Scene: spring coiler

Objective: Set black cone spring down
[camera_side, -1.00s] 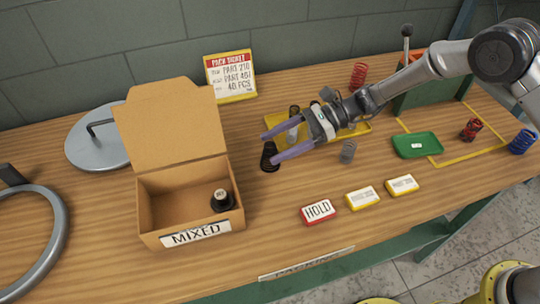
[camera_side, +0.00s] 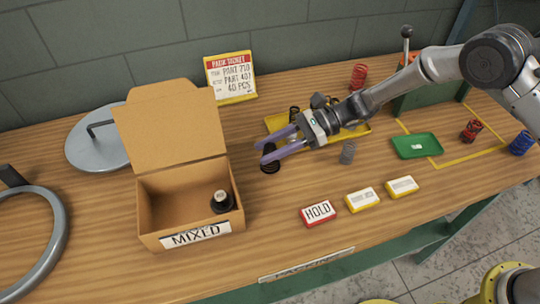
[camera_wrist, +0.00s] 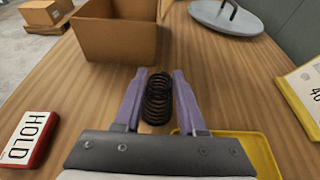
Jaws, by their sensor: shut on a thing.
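The black cone spring (camera_side: 270,160) stands upright between the purple fingers of my gripper (camera_side: 262,153), to the right of the open cardboard box. In the wrist view the spring (camera_wrist: 157,98) sits between the two fingertips (camera_wrist: 158,76), with both fingers close against its sides. My gripper is shut on it, low over the wooden table. I cannot tell whether the spring's base touches the table.
The MIXED box (camera_side: 190,195) holds a dark cylindrical item (camera_side: 222,201). A yellow tray (camera_side: 356,131) lies under my wrist, and a grey spring (camera_side: 348,152) stands nearby. A red HOLD block (camera_side: 318,213) lies in front. Bare wood surrounds the black spring.

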